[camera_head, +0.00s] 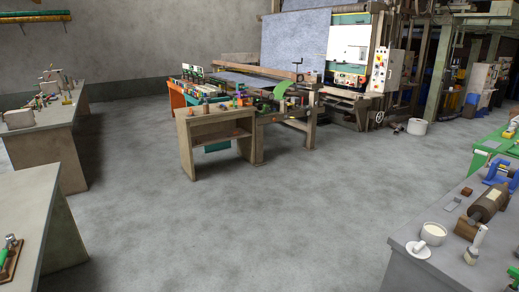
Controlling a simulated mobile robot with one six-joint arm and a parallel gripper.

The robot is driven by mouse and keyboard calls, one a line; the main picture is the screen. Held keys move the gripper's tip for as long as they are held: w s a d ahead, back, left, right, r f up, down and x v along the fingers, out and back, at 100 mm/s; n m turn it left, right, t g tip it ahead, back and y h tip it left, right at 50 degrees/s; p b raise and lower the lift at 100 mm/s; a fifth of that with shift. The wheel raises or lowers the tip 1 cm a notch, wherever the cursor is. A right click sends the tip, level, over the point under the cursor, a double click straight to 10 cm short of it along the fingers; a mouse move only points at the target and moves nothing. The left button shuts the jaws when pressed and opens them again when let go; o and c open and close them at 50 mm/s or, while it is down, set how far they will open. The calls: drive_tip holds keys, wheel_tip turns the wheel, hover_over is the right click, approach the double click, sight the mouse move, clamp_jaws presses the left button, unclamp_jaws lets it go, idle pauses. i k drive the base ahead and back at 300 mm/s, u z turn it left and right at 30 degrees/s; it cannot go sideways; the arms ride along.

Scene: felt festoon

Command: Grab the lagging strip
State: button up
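I cannot tell for certain which thing is the lagging strip. A bright green curled strip (282,90) stands out on the cluttered work table (297,122) at mid-distance, a little right of centre. On the near right bench, a grey-brown roller (488,204) rests by a wooden block, and its covering is too small to make out. My gripper is not in view, and nothing shows it near either thing.
Grey benches stand at the left (40,130) and near left (30,215). A near right bench (430,262) holds a white tub (433,234) and a brush (472,256). A large machine (347,55) stands behind. The central floor (270,225) is clear.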

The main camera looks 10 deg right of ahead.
sight(456, 200)
drive_tip(key=u, duration=0.1)
drive_tip(key=i, duration=2.35)
drive_tip(key=z, duration=0.9)
drive_tip(key=i, duration=0.55)
drive_tip(key=z, duration=0.75)
drive_tip(key=i, duration=0.7)
drive_tip(key=z, duration=0.2)
